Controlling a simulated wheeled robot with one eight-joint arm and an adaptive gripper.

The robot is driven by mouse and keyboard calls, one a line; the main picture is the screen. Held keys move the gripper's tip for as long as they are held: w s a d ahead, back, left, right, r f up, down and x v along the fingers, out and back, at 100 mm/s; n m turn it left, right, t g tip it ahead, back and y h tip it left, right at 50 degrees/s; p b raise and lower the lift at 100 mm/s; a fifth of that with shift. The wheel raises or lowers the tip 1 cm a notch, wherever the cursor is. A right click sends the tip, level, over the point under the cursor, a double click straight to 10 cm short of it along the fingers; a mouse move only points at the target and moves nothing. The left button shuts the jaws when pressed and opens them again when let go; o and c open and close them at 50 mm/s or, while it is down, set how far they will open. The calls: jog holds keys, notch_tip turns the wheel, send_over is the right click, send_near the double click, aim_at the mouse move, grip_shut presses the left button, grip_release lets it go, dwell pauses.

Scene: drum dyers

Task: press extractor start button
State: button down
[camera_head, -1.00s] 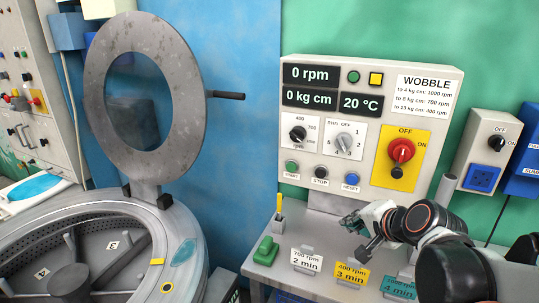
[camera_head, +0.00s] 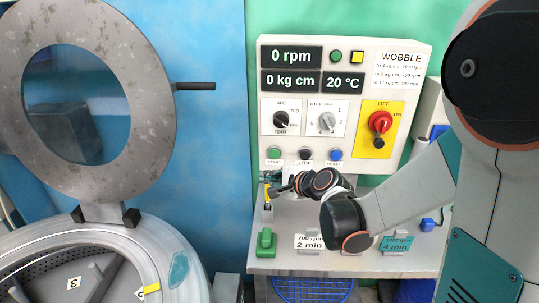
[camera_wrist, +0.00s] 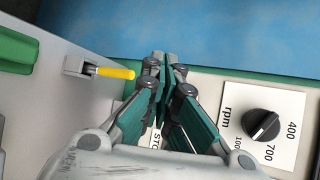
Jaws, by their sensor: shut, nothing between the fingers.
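The extractor control panel (camera_head: 345,175) stands upright on a light bench. Its green start button (camera_head: 274,154) is at the lower left of the panel, above a START label. Right of it are the black stop button (camera_head: 305,154) and the blue reset button (camera_head: 335,155). My gripper (camera_head: 268,177) is in front of the panel, just below the start button in the head view; I cannot tell whether it touches. In the wrist view my gripper (camera_wrist: 165,62) has its fingertips together, with nothing between them.
The red switch (camera_head: 380,122) and speed dial (camera_head: 281,120) stick out above. The open drum lid (camera_head: 155,120) is at left.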

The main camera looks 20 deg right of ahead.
jog(key=shift+w, duration=0.1)
send_near(272, 158)
jog(key=w+a+f, duration=0.2)
jog(key=w+a, duration=0.2)
jog(key=shift+a, duration=0.25)
dwell(1.4)
jog(key=shift+w+d, duration=0.1)
jog(key=shift+w, duration=0.25)
jog(key=shift+w+d, duration=0.15)
jog(key=shift+w, duration=0.25)
dwell(0.7)
jog(key=shift+s, duration=0.15)
jog(key=shift+s+a+b, duration=0.25)
jog(key=shift+s+b, duration=0.05)
jog(key=shift+s, duration=0.35)
